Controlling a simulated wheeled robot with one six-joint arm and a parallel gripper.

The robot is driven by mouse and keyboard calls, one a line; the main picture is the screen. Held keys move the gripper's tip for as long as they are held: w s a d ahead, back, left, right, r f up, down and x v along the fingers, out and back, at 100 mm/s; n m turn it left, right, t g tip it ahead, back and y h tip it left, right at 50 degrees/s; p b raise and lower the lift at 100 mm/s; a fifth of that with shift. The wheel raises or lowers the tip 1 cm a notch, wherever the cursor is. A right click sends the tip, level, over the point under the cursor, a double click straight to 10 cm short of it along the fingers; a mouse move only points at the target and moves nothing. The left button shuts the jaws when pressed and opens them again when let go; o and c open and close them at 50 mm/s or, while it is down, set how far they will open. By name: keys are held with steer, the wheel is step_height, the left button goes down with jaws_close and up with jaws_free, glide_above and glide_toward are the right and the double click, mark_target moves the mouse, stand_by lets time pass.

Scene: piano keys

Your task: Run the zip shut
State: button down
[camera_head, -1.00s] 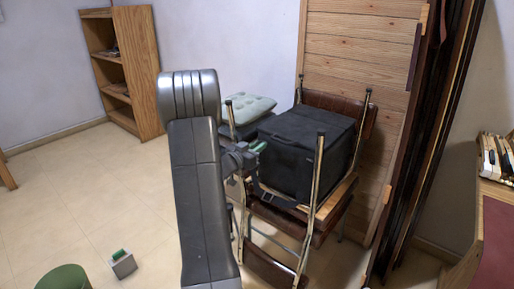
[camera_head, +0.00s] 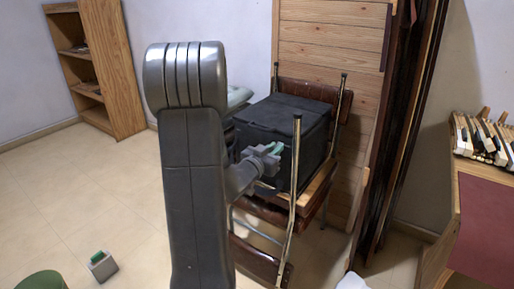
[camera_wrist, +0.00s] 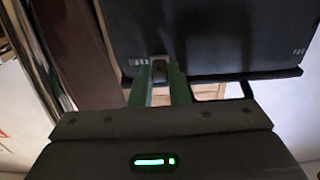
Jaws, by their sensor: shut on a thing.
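A black fabric case (camera_head: 285,118) sits on the stacked chairs in the head view. It fills the top of the wrist view as a dark panel (camera_wrist: 215,35) with a straight lower edge. My gripper (camera_head: 274,149) is at the case's near side, beside a chair's metal tube. In the wrist view its green fingers (camera_wrist: 160,82) are shut on a small pale metal piece, which looks like the zip pull (camera_wrist: 159,69), at the case's lower edge. The zip's teeth are too dark to make out, so I cannot tell how far it is shut.
Folding chairs with metal tubes (camera_head: 294,190) and brown seats stand under and around the case. A wooden panel (camera_head: 330,55) is behind it. A desk with piano keys (camera_head: 485,138) is at the right.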

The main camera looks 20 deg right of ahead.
steer(key=shift+s+d, duration=0.8)
steer(key=shift+s, duration=0.25)
steer(key=c, duration=1.4)
jaws_free()
steer(key=shift+s+d, duration=0.15)
steer(key=shift+s+a, duration=0.2)
steer(key=shift+a, duration=0.3)
steer(key=p+v, duration=0.1)
steer(key=v, duration=1.1)
steer(key=shift+s+a, duration=0.25)
steer(key=shift+s, duration=0.1)
